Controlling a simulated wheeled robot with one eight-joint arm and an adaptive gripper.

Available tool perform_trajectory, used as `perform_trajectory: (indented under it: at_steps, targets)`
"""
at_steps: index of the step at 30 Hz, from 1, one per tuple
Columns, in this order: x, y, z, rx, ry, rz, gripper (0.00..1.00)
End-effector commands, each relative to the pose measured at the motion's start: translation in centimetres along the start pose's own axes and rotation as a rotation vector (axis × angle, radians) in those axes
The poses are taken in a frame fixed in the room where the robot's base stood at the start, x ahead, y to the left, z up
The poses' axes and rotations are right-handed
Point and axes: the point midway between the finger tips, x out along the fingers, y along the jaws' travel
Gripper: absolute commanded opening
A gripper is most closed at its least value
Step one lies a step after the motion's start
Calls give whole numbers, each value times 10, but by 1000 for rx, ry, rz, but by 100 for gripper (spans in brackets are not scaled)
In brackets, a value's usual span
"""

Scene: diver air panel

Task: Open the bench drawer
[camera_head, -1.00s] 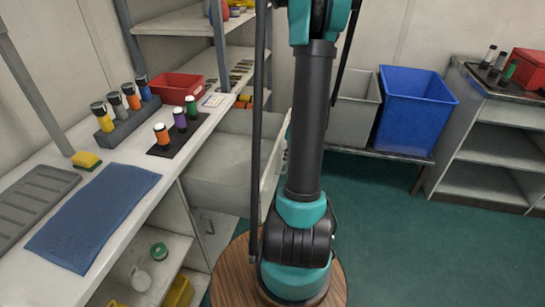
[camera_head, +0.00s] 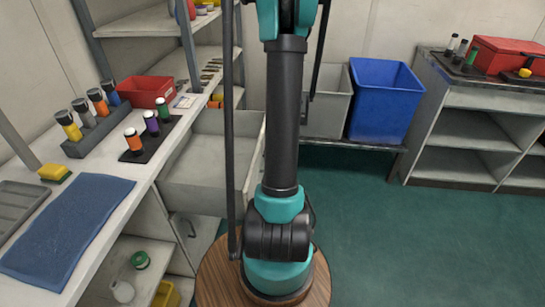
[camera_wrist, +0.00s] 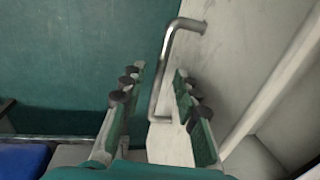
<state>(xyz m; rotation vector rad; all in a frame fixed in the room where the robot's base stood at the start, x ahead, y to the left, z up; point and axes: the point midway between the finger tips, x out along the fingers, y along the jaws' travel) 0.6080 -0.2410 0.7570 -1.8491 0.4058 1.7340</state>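The bench drawer (camera_head: 205,165) is pulled out from under the white bench. Its inside shows in the head view, partly behind my arm. In the wrist view the pale drawer front (camera_wrist: 240,40) carries a bent metal handle (camera_wrist: 163,75). My gripper (camera_wrist: 158,72) is open, with one finger on each side of the handle bar. A clear gap shows between the bar and the left finger; the right finger is closer, and I cannot tell if it touches. The gripper is hidden in the head view.
The bench top (camera_head: 165,160) holds a blue mat (camera_head: 70,225), a red bin (camera_head: 146,91) and several capped bottles. A cabinet door handle (camera_head: 190,228) is below the drawer. A grey bin (camera_head: 327,105) and a blue bin (camera_head: 384,100) stand behind. The green floor (camera_head: 400,240) at right is clear.

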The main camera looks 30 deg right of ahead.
Motion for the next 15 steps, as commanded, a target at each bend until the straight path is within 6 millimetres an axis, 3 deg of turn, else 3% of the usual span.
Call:
perform_trajectory:
  at_steps: [8, 15]
  targets:
    - [-8, 0, 0, 0, 0, 0, 31]
    - [-43, 0, 0, 2, 0, 0, 31]
